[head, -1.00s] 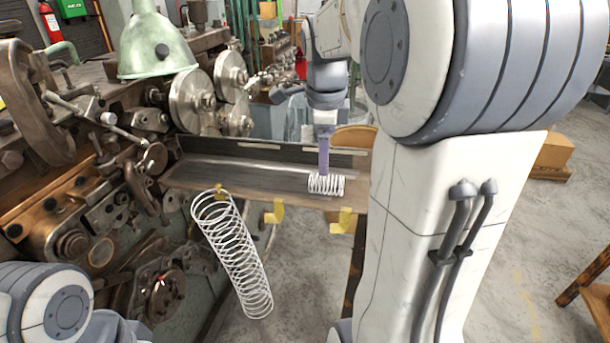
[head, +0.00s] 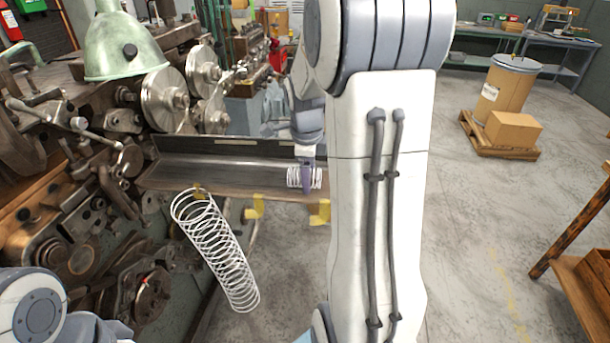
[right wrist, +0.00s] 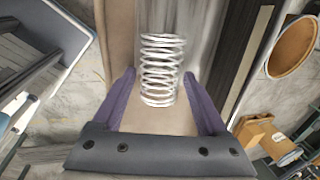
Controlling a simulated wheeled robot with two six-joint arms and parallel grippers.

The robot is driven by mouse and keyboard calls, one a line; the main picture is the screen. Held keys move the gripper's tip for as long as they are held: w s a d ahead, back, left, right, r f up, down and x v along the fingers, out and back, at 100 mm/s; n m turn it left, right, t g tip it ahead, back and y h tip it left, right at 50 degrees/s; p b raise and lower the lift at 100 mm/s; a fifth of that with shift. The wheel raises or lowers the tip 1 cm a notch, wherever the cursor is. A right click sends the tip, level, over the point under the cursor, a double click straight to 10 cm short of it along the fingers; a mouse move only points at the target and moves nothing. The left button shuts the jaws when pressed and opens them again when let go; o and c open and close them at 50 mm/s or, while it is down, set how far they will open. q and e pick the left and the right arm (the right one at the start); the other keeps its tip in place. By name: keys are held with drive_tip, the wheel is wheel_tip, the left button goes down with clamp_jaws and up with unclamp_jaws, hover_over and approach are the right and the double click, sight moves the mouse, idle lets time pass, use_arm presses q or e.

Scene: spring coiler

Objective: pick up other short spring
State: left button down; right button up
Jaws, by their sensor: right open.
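A short white spring (head: 293,178) lies on its side near the right end of the machine's metal trough (head: 215,172). My right gripper (head: 307,188) is at that spring. In the right wrist view the gripper (right wrist: 165,90) is open, with one purple finger on each side of the short spring (right wrist: 162,72); I see gaps between spring and fingers. A long white spring (head: 216,250) hangs slanting in front of the trough at the left. My left gripper is out of view.
The coiling machine (head: 60,190) with its green lamp fills the left. Yellow brackets (head: 255,207) stick out from the trough's front edge. A cardboard box (head: 513,129) and a drum stand on a pallet at the right. The floor between is clear.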

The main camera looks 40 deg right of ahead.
drive_tip(key=c, duration=1.1)
drive_tip(key=shift+r, duration=0.1)
drive_tip(key=shift+c, duration=0.2)
